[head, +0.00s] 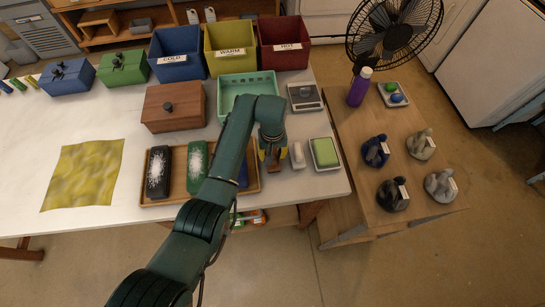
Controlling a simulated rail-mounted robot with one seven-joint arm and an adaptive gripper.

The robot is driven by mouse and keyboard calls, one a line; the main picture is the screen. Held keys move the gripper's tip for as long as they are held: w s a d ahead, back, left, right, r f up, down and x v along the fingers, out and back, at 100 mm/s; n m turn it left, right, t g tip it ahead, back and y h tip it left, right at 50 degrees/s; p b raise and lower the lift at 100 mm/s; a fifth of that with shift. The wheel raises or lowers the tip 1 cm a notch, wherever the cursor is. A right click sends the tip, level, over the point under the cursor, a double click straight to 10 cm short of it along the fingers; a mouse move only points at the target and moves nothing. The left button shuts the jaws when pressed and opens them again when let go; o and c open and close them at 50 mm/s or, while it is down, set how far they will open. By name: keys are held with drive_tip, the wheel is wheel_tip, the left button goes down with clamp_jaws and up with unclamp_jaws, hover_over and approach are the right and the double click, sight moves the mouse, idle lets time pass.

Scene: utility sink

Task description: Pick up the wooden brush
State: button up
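My gripper (272,153) is over the front right part of the white table, pointing down, with yellow fingertips. A small brown piece (272,161), which looks like the wooden brush, shows between or just below the fingertips. Most of it is hidden by the gripper, and I cannot tell whether the fingers touch it. A wooden tray (181,197) lies left of the gripper, partly behind my arm. It holds a black item (158,172) and a green item (197,166), both with white speckles, and a blue item (243,174) mostly hidden by my arm.
Right of the gripper are a small white item (298,155) and a green sponge in a white dish (325,153). Behind are a mint basket (235,84), a scale (305,97) and a lidded wooden box (173,107). A yellow cloth (84,174) lies left.

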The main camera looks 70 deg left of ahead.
sight(273, 153)
clamp_jaws()
wheel_tip(273, 153, up, 10)
drive_tip(key=shift+r+b, duration=0.1)
drive_tip(key=shift+b, duration=0.3)
drive_tip(key=shift+c, duration=1.8)
unclamp_jaws()
clamp_jaws()
